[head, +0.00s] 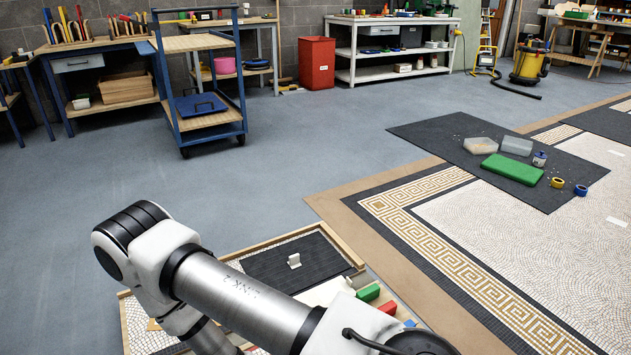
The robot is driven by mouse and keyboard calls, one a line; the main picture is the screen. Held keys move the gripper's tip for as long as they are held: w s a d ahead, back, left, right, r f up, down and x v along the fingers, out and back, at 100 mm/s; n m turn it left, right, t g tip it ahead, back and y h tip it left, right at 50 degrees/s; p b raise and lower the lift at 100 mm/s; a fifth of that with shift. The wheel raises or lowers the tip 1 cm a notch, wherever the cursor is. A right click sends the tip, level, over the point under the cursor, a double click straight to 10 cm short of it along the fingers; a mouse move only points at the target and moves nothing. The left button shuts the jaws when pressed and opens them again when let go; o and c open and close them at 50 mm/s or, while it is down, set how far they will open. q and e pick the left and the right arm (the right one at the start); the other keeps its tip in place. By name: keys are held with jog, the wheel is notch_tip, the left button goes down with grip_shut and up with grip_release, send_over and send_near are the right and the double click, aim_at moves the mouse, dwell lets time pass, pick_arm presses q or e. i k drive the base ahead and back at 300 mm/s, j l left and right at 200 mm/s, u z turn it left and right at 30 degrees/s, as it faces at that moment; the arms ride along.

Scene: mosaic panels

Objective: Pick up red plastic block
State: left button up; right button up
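A red block (388,307), the likely red plastic block, shows as a small piece at the lower centre right. It lies by the right edge of a wood-rimmed mosaic panel (343,246), just in front of a green block (368,292). Part of the red block may be hidden behind my arm. One of my arms, with a grey tube link, crosses the panel and covers much of its near side. Neither of my grippers shows in the head view.
A dark mat (270,268) with a small white piece (294,261) lies on the panel. A blue trolley (203,128) stands behind, near a red bin (317,62). A larger mosaic floor (540,255) with a dark sheet (430,131) lies right. The grey floor at left is clear.

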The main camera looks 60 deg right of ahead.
aim_at(389, 308)
jog(key=z, duration=2.6)
jog(key=i+l+u, duration=0.45)
jog(key=l, duration=0.2)
jog(key=i+l+u, duration=0.2)
jog(key=l, duration=0.2)
jog(key=i+l+u, duration=0.1)
jog(key=l, duration=0.3)
jog(key=i+l+u, duration=0.1)
jog(key=l, duration=0.3)
jog(key=i+l+u, duration=0.1)
jog(key=i+l, duration=0.15)
jog(key=l, duration=0.2)
